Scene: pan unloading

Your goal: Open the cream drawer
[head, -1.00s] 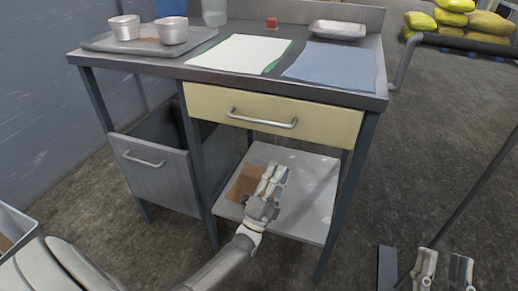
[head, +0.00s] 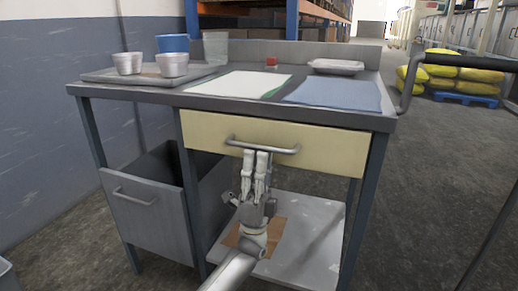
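The cream drawer (head: 325,148) sits under the worktop, its front flush with the table frame, so it looks closed. Its grey bar handle (head: 285,150) runs across the middle of the front. My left gripper (head: 256,154) is in front of the drawer, fingers pointing up, with the fingertips at the handle's lower edge, left of its middle. The two fingers are close together with a narrow dark gap. I cannot tell whether they touch or grip the handle. My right gripper is out of view.
A grey bin drawer (head: 152,215) stands open-topped at the left, above the floor. A lower shelf (head: 312,235) with a brown patch lies below the drawer. On the worktop are a tray (head: 108,76) with cups, a white cloth (head: 238,84) and a blue cloth (head: 335,94).

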